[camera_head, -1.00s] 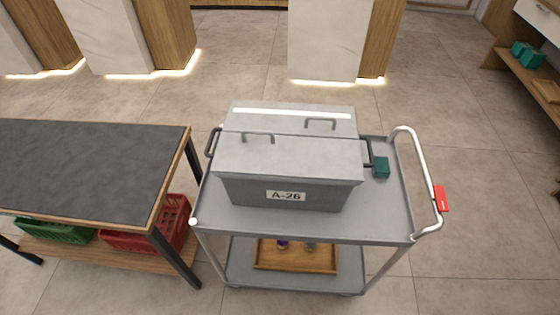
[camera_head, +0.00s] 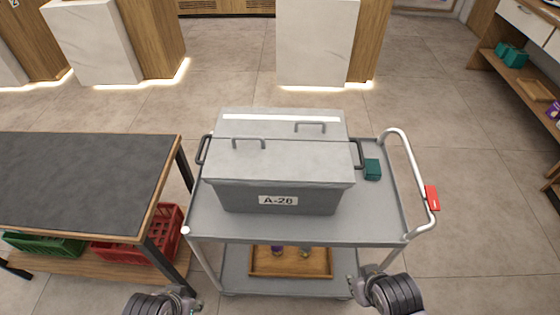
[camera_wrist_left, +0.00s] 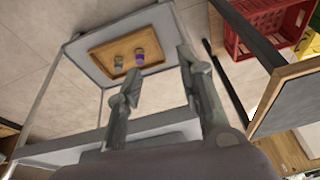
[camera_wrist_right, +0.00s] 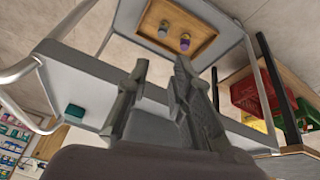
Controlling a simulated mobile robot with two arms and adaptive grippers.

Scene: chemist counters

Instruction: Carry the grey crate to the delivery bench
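The grey crate (camera_head: 278,170) sits upright on the top shelf of a grey trolley (camera_head: 375,222). It has a closed two-part lid, a dark handle at each side and a label that seems to read A-28. My left gripper (camera_head: 178,300) is low in front of the trolley's left corner; its fingers are apart and empty in the left wrist view (camera_wrist_left: 155,72). My right gripper (camera_head: 368,278) is low in front of the trolley's right part; its fingers are apart and empty in the right wrist view (camera_wrist_right: 160,75). Neither touches the crate. I cannot tell which bench is the delivery bench.
A dark-topped bench (camera_head: 80,170) with red (camera_head: 150,235) and green (camera_head: 45,243) baskets below stands close left of the trolley. A small teal box (camera_head: 372,169) lies right of the crate. The trolley's lower shelf holds a wooden tray (camera_head: 262,268). Floor is clear at right.

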